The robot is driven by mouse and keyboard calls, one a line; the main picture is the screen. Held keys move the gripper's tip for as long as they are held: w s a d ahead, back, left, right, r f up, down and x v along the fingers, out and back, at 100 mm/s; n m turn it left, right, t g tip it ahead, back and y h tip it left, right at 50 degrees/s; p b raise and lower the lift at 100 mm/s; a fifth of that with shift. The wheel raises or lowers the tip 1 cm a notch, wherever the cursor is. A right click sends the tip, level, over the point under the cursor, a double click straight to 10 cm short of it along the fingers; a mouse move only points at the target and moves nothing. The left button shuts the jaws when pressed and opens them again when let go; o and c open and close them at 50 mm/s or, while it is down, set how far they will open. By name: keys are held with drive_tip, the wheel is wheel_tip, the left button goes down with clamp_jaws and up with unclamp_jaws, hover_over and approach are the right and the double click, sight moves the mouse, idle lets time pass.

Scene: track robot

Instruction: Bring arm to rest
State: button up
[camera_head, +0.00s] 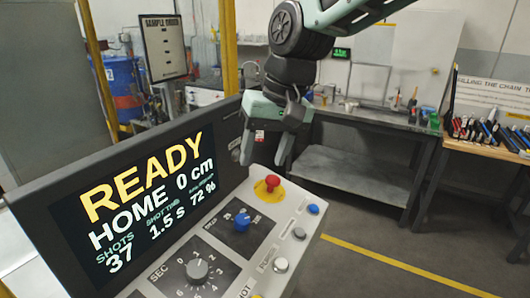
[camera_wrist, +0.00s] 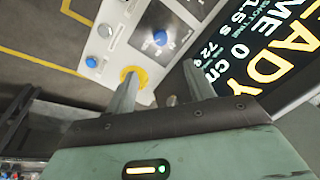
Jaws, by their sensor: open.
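My gripper (camera_head: 266,148) hangs from my green and black arm, above the back edge of a control console. Its fingers point down and are apart, with nothing between them. In the wrist view my gripper (camera_wrist: 160,90) also shows two separated fingers with the console beyond. The red button on its yellow base (camera_head: 270,188) is just below and near the fingertips; in the wrist view a finger partly covers the yellow base (camera_wrist: 140,72). I cannot tell the exact gap between fingertips and console. The console screen (camera_head: 150,205) reads READY, HOME 0 cm, SHOTS 37, 1.5 s, 72 %.
The console panel carries a blue knob (camera_head: 242,222), a grey dial (camera_head: 197,270) and several buttons. Behind stand a metal workbench (camera_head: 350,172), a blue barrel (camera_head: 122,85) and a sign (camera_head: 164,45). A tool table (camera_head: 480,148) is at right. The floor between is clear.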

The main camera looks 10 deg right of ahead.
drive_tip(key=s+d+f+n, duration=0.2)
drive_tip(key=s+f, duration=0.1)
drive_tip(key=s, duration=0.4)
drive_tip(key=s+d+f+n+h, duration=0.1)
drive_tip(key=s+d+f, duration=0.2)
drive_tip(key=s, duration=0.5)
drive_tip(key=s+d+f+n+g+h, duration=0.1)
drive_tip(key=s+d+f+n, duration=0.1)
drive_tip(key=s+f, duration=0.2)
drive_tip(key=s, duration=0.3)
drive_tip(key=shift+s+d+n, duration=0.2)
drive_tip(key=shift+n, duration=0.1)
drive_tip(key=shift+r, duration=0.1)
idle(0.5)
